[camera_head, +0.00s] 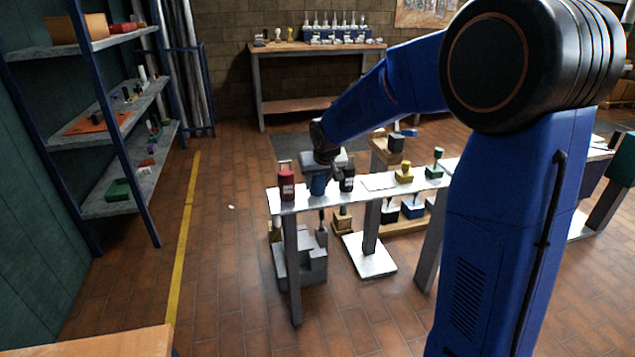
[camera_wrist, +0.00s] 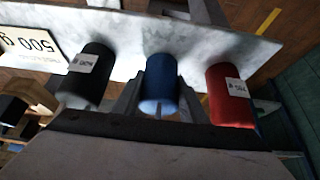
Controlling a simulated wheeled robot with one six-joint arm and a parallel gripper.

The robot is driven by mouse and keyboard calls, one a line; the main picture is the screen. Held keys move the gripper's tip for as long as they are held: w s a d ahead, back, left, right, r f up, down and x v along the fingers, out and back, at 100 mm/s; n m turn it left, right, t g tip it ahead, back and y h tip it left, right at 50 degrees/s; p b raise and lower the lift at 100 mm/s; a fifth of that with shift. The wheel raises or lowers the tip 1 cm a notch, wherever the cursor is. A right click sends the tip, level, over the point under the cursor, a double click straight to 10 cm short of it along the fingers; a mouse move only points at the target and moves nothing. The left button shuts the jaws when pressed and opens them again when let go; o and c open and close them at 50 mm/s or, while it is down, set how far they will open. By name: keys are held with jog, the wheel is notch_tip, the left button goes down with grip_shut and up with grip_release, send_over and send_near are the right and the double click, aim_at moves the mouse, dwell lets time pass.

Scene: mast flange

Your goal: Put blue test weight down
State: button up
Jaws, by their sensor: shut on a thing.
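The blue test weight (camera_head: 318,185) is a cylinder between the red weight (camera_head: 287,184) and the black weight (camera_head: 347,181) at the left end of a narrow pale bench top (camera_head: 305,201). My gripper (camera_wrist: 160,88) is shut on the blue weight (camera_wrist: 160,76), with one finger on each side of it. The red weight (camera_wrist: 229,98) and black weight (camera_wrist: 84,78) stand beside the fingers in the wrist view. The blue weight is at or just over the bench top; I cannot tell if its base touches. My wrist partly hides it in the head view.
A yellow weight (camera_head: 404,173) and a green weight (camera_head: 434,168) stand farther right on the bench. An upside-down "500 g" card (camera_wrist: 38,38) lies near the black weight. Grey stepped blocks (camera_head: 300,258) are under the bench. Shelves (camera_head: 130,190) stand at left.

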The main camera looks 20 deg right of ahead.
jog(key=shift+f, duration=0.1)
jog(key=o, duration=1.2)
jog(key=shift+r, duration=0.3)
jog(key=v, duration=1.1)
jog(key=shift+g, duration=0.6)
jog(key=s+d+f, duration=0.1)
jog(key=s+d, duration=0.1)
jog(key=s, duration=1)
jog(key=s+d+f, duration=0.2)
jog(key=s, duration=1.1)
jog(key=s+d+f, duration=0.1)
jog(key=s+d, duration=0.1)
jog(key=s, duration=1.1)
jog(key=shift+s+d+f, duration=0.1)
jog(key=shift+s+f, duration=0.05)
jog(key=shift+f, duration=0.2)
